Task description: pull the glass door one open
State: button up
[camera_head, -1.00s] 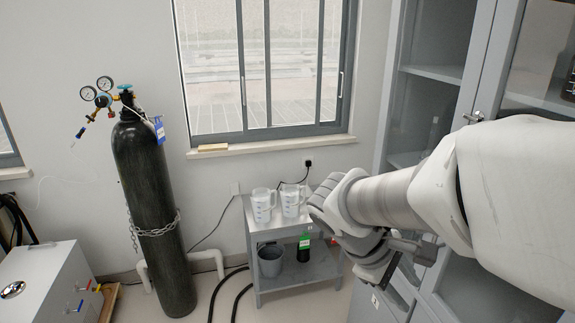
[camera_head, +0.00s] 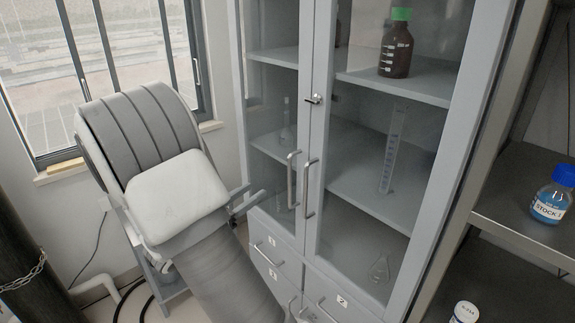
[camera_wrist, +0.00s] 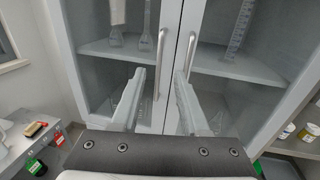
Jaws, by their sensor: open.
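A grey cabinet has two closed glass doors side by side, the left glass door (camera_head: 272,150) and the right glass door (camera_head: 420,130). Each has an upright metal bar handle beside the middle seam: the left handle (camera_head: 292,180) and the right handle (camera_head: 309,188). My gripper (camera_head: 256,194) is open and empty, left of the left handle and apart from it in the head view. In the wrist view, my gripper (camera_wrist: 159,75) points at the doors, with the left handle (camera_wrist: 160,60) between its fingertips in the picture. The right handle (camera_wrist: 190,57) is just right of the right finger.
A small lock (camera_head: 315,99) sits above the handles. Numbered drawers (camera_head: 268,252) lie below the doors. Glassware and a brown bottle (camera_head: 397,45) stand inside. An open shelf (camera_head: 520,200) with bottles is at right; a window (camera_head: 95,65) is at left.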

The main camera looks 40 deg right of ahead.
aim_at(289, 168)
jog(key=p+x, duration=0.2)
jog(key=x, duration=1.3)
jog(key=shift+d+f+p, duration=0.1)
jog(key=shift+d+p, duration=0.2)
jog(key=shift+d, duration=0.1)
grip_shut()
dwell(0.5)
